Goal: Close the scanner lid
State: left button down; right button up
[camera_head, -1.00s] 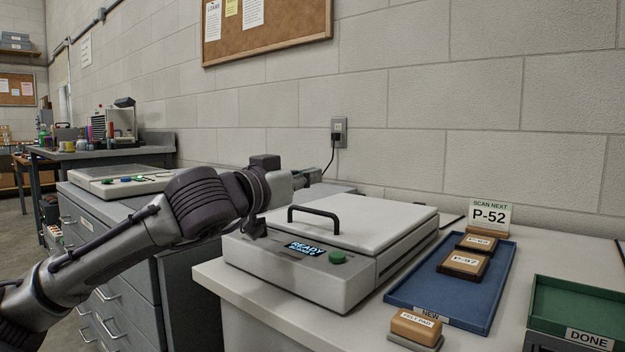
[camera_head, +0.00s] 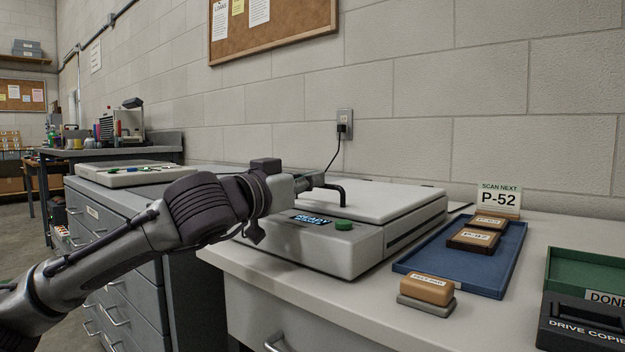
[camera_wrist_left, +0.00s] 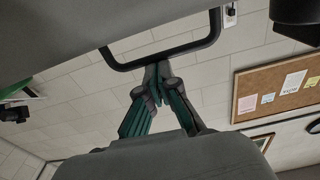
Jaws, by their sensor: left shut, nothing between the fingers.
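The scanner (camera_head: 372,248) is a light grey flatbed on the bench, with a lit READY display (camera_head: 312,219) and a green button (camera_head: 343,225). Its pale lid (camera_head: 395,201) lies flat on the base with no gap that I can make out. A dark handle (camera_head: 334,187) stands on the lid; my left gripper hides its left part. My left gripper (camera_head: 314,181) is shut and empty at the handle. In the left wrist view its fingertips (camera_wrist_left: 158,68) meet close by the handle bar (camera_wrist_left: 170,54); I cannot tell whether they touch. My right gripper is out of view.
Right of the scanner are a blue tray (camera_head: 420,259) with labelled boxes, a P-52 sign (camera_head: 499,200) and a tan-topped block (camera_head: 427,291). A green DONE tray (camera_head: 585,272) and a black box (camera_head: 580,325) stand at far right. A cable (camera_head: 334,160) runs to the wall outlet.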

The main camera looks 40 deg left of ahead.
pick_arm(q)
jog(key=shift+w+d+f+g, duration=0.1)
jog(key=shift+f+g, duration=0.05)
jog(key=shift+f, duration=0.4)
jog(key=shift+d+f+g, duration=0.1)
jog(key=shift+f+g, duration=0.05)
jog(key=shift+f, duration=0.4)
jog(key=s+r, duration=0.1)
jog(key=s, duration=1.1)
jog(key=shift+s+r, duration=0.15)
jog(key=shift+d, duration=0.1)
